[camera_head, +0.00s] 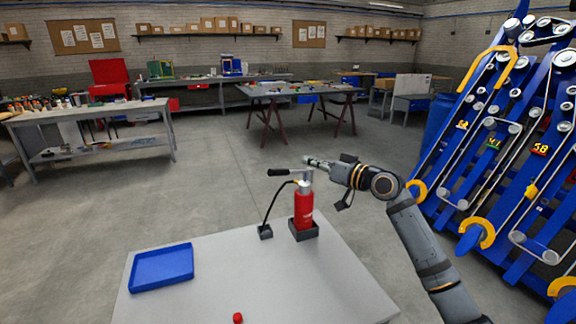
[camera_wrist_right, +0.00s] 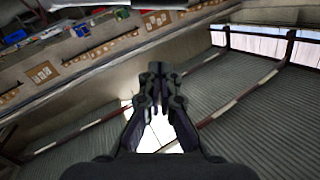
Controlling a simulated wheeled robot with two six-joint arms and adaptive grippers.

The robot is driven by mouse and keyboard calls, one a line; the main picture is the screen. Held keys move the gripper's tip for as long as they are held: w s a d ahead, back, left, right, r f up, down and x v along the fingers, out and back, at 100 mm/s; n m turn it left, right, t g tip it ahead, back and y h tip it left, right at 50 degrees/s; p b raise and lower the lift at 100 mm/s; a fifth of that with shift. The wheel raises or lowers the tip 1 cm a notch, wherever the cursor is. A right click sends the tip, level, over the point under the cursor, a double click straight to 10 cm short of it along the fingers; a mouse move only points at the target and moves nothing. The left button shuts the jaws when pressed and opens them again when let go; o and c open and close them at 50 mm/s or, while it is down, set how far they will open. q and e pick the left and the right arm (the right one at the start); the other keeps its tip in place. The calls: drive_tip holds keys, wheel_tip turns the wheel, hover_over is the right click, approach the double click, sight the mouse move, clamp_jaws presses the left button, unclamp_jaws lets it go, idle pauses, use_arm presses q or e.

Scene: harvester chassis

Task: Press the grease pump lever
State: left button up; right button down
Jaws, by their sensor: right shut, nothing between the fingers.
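The grease pump (camera_head: 304,207) is a red cylinder standing upright in a dark square holder on the grey table. Its lever (camera_head: 283,172) has a black grip and sticks out to the left from the pump's top. A black hose runs from the top down to a small dark block (camera_head: 265,231) on the table. My right gripper (camera_head: 309,160) is shut and empty, just above and behind the pump head; I cannot tell whether it touches. In the right wrist view its closed fingers (camera_wrist_right: 155,90) point at the ceiling and far wall, and the pump is out of view. My left gripper is not in view.
A blue tray (camera_head: 161,267) lies on the table's left side, and a small red cap (camera_head: 238,317) lies near the front. The blue harvester chassis (camera_head: 500,150) with belts and pulleys stands at the right. Workbenches (camera_head: 95,112) stand farther back, with open floor between.

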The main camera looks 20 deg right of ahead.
drive_tip(key=p, duration=0.2)
hover_over(280, 170)
drive_tip(key=s+d, duration=0.2)
drive_tip(key=d, duration=0.1)
drive_tip(key=shift+a+f+p, duration=0.15)
drive_tip(key=shift+a+f, duration=0.05)
drive_tip(key=shift+f, duration=0.5)
drive_tip(key=shift+a+f+p, duration=0.15)
drive_tip(key=shift+a+f, duration=0.05)
drive_tip(key=shift+f, duration=0.45)
drive_tip(key=shift+a+f+p, duration=0.15)
drive_tip(key=shift+a+f, duration=0.05)
drive_tip(key=shift+f, duration=0.5)
drive_tip(key=shift+s+a+f+n+b, duration=0.1)
drive_tip(key=shift+a+f+n+b, duration=0.1)
drive_tip(key=shift+f+b, duration=0.35)
drive_tip(key=shift+a+f+n+b, duration=0.1)
drive_tip(key=shift+f+n+b, duration=0.1)
drive_tip(key=shift+b, duration=0.5)
wheel_tip(280, 170, down, 8)
drive_tip(key=a+n+b, duration=0.1)
drive_tip(key=n+b, duration=0.3)
drive_tip(key=b, duration=0.8)
drive_tip(key=shift+s, duration=0.35)
